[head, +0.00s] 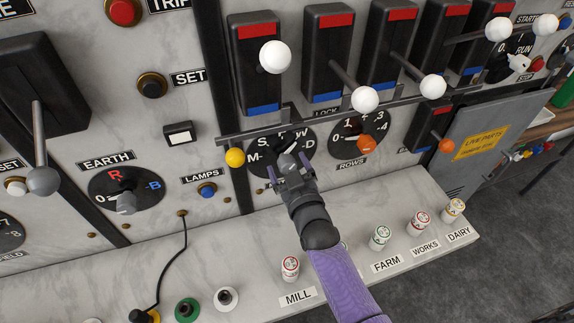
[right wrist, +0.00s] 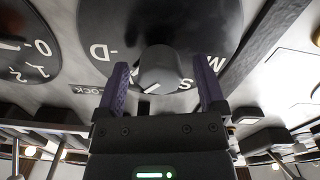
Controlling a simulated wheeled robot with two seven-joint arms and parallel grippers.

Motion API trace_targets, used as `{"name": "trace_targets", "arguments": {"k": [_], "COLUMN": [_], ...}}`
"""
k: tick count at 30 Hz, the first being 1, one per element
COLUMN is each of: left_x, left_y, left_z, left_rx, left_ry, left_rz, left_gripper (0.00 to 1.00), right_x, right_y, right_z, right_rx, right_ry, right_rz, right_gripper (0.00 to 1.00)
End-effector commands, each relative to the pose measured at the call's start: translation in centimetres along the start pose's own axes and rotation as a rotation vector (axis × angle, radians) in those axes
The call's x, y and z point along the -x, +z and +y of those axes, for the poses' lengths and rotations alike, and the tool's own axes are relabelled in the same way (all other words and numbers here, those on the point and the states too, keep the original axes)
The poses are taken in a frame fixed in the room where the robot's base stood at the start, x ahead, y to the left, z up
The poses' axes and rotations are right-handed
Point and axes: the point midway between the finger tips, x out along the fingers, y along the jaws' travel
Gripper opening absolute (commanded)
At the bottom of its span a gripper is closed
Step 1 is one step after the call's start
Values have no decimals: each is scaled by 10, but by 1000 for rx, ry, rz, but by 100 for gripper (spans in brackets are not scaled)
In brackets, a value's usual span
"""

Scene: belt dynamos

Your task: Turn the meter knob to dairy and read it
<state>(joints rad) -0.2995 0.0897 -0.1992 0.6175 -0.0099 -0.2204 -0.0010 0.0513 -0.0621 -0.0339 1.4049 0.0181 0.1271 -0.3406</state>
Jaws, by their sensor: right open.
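The meter dial (head: 265,157) is a black disc on the marbled panel, lettered M at left, S and W at the top and D at right. Its grey knob (head: 286,160) is partly hidden by my right gripper (head: 289,178). In the right wrist view the dial (right wrist: 215,30) appears upside down, and the knob (right wrist: 162,68) stands between the two purple fingers of my right gripper (right wrist: 164,85). The fingers are open, with gaps to the knob. My left gripper is out of view.
The rows dial (head: 360,134) has an orange knob. Several labelled fuses, including dairy (head: 454,209), stand on the ledge below. White-balled levers (head: 365,99) project above.

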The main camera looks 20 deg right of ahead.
Motion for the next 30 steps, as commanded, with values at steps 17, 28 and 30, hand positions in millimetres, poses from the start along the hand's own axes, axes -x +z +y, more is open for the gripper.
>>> {"name": "trace_targets", "arguments": {"k": [17,28,30], "left_x": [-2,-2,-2], "left_y": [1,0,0], "left_z": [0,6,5], "left_rx": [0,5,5], "left_ry": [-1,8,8], "left_rz": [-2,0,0], "left_gripper": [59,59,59], "right_x": [-10,-10,-10], "right_y": [0,0,0], "right_z": [0,0,0], "right_rx": [0,-4,-15], "right_ry": [-1,-1,-1], "right_rz": [-1,-1,-1], "right_gripper": [47,0,0]}}
